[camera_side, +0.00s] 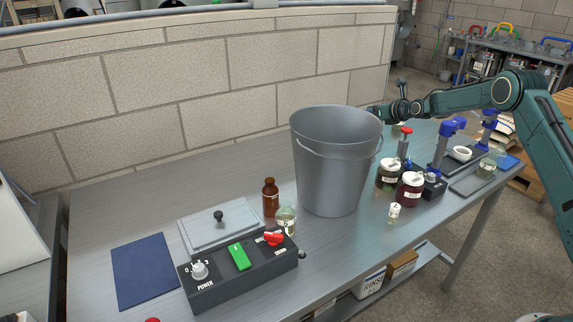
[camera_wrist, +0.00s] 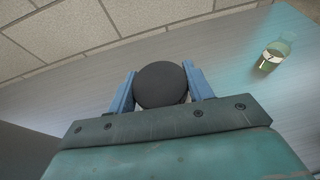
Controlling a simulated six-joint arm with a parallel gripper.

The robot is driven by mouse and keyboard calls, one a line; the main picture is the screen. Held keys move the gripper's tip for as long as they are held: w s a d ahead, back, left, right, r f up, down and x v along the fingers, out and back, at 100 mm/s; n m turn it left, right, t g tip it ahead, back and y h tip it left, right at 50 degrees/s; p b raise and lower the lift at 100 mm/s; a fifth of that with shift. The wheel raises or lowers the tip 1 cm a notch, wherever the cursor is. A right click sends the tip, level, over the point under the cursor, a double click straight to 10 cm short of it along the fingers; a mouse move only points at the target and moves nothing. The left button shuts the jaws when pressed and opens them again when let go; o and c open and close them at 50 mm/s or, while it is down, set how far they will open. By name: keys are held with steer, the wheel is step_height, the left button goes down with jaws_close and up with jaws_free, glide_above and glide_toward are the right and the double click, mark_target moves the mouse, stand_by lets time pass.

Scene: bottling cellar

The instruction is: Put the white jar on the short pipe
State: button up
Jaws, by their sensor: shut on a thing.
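In the wrist view my gripper (camera_wrist: 159,72) has its two blue fingers on either side of a dark round-topped thing (camera_wrist: 162,84). Its top looks like a black lid; the body below is mostly hidden, so I cannot tell whether it is the white jar. In the side view my gripper is at the far right edge of the grey bucket (camera_side: 335,165), and its fingers and the held thing are largely hidden there. I cannot pick out the short pipe for sure in either view.
Two dark jars with white lids, one being the red jar (camera_side: 410,190), stand right of the bucket near a small vial (camera_side: 393,214). A labelled bottle (camera_wrist: 277,53) stands right in the wrist view. A control box (camera_side: 237,272), brown bottle (camera_side: 270,200) and blue mat (camera_side: 145,270) are left.

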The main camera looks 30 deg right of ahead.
steer(key=shift+f, duration=1.4)
steer(key=shift+f, duration=0.1)
steer(key=o, duration=1.2)
steer(key=shift+c, duration=0.2)
steer(key=shift+s+r, duration=0.3)
steer(key=shift+s, duration=0.1)
steer(key=d+v, duration=0.1)
steer(key=v, duration=1)
steer(key=shift+a, duration=0.5)
steer(key=shift+r, duration=0.15)
